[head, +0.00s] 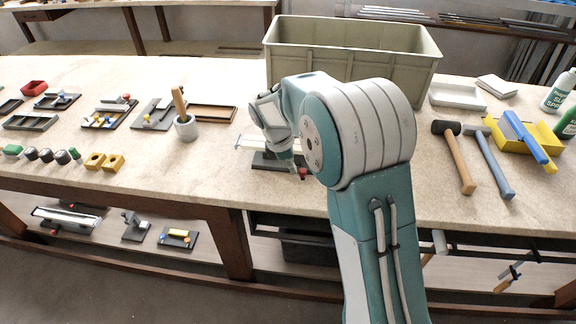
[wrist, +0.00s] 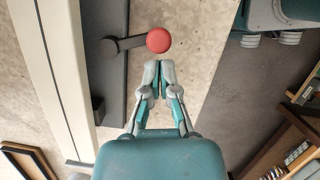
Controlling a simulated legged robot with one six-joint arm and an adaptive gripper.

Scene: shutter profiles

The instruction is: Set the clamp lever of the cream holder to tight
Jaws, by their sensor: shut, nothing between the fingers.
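In the wrist view, a dark clamp lever (wrist: 128,43) with a round red knob (wrist: 158,40) reaches right from its pivot on a dark grey base. A long cream bar (wrist: 42,62), which looks like the cream holder, runs along the base's left side. My gripper (wrist: 158,66) is shut and empty, its fingertips just below the knob in the picture; I cannot tell if they touch it. In the head view my arm hides much of this fixture; its dark base (head: 266,161) and red knob (head: 302,173) show beside my gripper.
A large grey-green crate (head: 350,66) stands behind my arm. A wooden-handled tool in a white cup (head: 186,128) and more fixtures stand to the left. Hammers (head: 456,155) lie to the right. The bench top between the fixture and its front edge is clear.

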